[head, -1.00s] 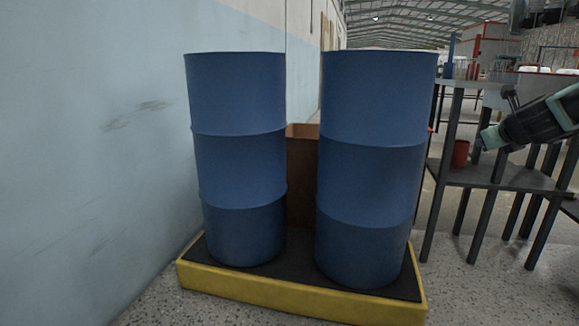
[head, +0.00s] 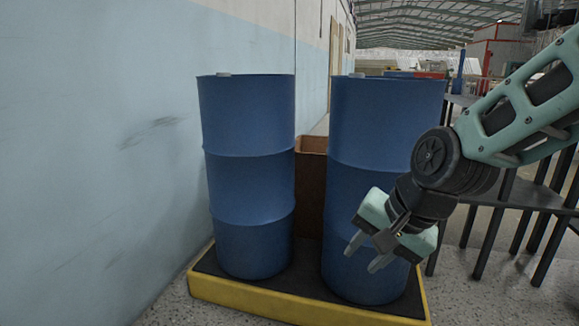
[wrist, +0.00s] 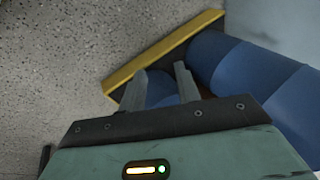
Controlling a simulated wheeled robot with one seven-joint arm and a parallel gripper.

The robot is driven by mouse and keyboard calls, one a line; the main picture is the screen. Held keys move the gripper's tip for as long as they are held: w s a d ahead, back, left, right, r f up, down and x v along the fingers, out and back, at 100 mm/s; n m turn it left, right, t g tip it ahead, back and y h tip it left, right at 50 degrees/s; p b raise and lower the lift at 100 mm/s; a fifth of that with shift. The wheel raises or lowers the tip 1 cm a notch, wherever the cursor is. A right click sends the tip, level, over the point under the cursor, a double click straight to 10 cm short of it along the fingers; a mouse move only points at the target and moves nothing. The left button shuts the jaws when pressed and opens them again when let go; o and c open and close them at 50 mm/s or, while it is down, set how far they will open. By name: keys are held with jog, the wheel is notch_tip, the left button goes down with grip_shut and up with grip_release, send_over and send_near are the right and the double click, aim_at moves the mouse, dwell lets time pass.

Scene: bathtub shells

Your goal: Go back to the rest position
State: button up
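My gripper (head: 364,255) hangs in front of the right blue barrel in the head view, pointing down and to the left. Its two fingers are spread apart with nothing between them. In the wrist view my gripper (wrist: 160,82) also shows its two fingers apart, with a barrel and the yellow-edged pallet beyond them. My arm comes in from the right edge of the head view.
Two blue barrels, left (head: 248,180) and right (head: 375,130), stand upright on a yellow-edged spill pallet (head: 235,297). A brown box (head: 311,185) is behind them. A pale blue wall (head: 90,160) is at left, dark shelving (head: 530,192) at right.

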jog(key=s+d+n+g+h+p, duration=0.1)
jog(key=s+n+g+h+p, duration=0.25)
jog(key=s+n, duration=1.25)
jog(key=s+r+m+p, duration=0.2)
jog(key=s+r+p, duration=0.1)
jog(key=r+p, duration=3.4)
jog(key=shift+s+d+r+m, duration=0.25)
jog(key=shift+r+m, duration=0.15)
jog(key=shift+r, duration=0.1)
jog(key=shift+g, duration=0.25)
